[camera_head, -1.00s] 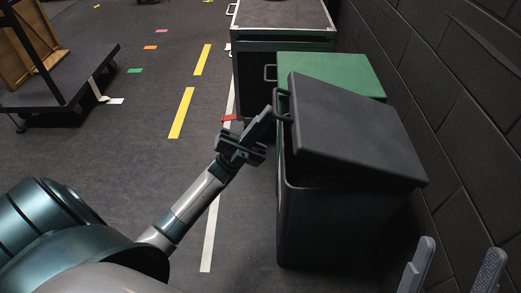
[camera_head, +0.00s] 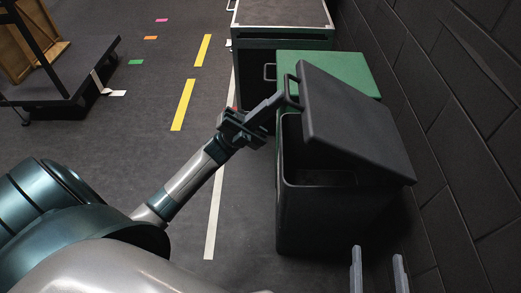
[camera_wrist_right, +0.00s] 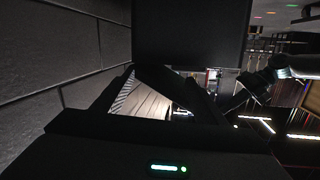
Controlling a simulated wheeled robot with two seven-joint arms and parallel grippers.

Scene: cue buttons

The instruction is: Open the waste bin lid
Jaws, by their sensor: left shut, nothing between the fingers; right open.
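The dark grey waste bin (camera_head: 318,222) stands right of centre in the head view. Its lid (camera_head: 352,118) is tilted up on the left side, and the dark inside shows under it. A loop handle (camera_head: 291,90) sits on the lid's raised left edge. My left gripper (camera_head: 270,104) is shut and empty, its fingertips close by the handle; I cannot tell whether they touch it. My right gripper (camera_head: 378,270) is open and empty at the bottom edge, in front of the bin, with two separate fingers showing.
A green-lidded bin (camera_head: 345,72) stands directly behind, and a dark cabinet (camera_head: 284,14) beyond it. A dark brick wall (camera_head: 460,150) runs close along the right. A low trolley (camera_head: 70,75) is at the far left. The floor between is open, with yellow tape strips (camera_head: 183,105).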

